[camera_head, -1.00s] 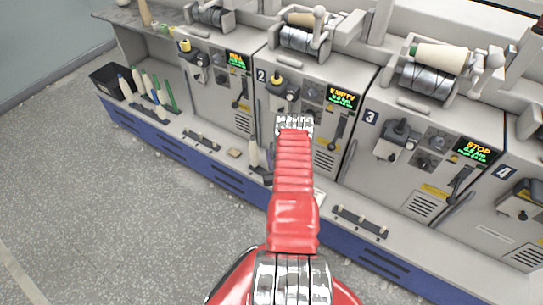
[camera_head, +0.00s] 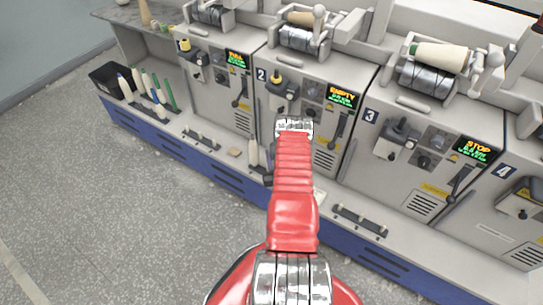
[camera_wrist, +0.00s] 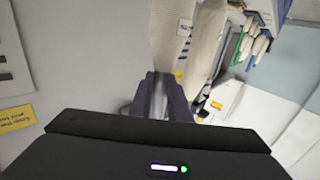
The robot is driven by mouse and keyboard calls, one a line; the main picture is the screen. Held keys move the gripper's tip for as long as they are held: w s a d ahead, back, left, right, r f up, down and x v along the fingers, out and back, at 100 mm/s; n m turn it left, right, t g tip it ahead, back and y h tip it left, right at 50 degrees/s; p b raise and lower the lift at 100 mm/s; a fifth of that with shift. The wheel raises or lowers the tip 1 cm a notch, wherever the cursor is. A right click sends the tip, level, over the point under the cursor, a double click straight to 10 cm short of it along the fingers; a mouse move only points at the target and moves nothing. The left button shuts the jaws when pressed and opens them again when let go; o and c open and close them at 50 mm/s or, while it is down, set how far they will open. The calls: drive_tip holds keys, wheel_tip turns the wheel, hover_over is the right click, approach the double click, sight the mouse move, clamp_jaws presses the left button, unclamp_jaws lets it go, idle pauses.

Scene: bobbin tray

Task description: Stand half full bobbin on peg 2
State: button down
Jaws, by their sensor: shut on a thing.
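In the wrist view my gripper (camera_wrist: 161,98) is shut on a cream bobbin (camera_wrist: 169,38), which extends up between the dark fingers. How much yarn it carries is hard to tell. A second pale bobbin-like shape (camera_wrist: 207,42) stands just right of it and partly overlaps it. In the head view my red arm hides most of the gripper and the ledge in front of unit 2. A cream bobbin (camera_head: 253,153) shows upright just left of the arm; I cannot tell whether it is the held one. Any peg under the held bobbin is hidden.
Peg rails lie on the ledge at left (camera_head: 201,140) and right (camera_head: 360,222). Several bobbins and green tubes (camera_head: 170,94) stand at the far left beside a black box (camera_head: 110,79). Unit 2's display (camera_head: 342,95) reads EMPTY. The grey floor (camera_head: 110,215) is clear.

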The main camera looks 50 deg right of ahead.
drive_tip(key=c, duration=1.9)
unclamp_jaws()
drive_tip(key=shift+c, duration=0.2)
drive_tip(key=v, duration=1.1)
drive_tip(key=shift+f, duration=0.1)
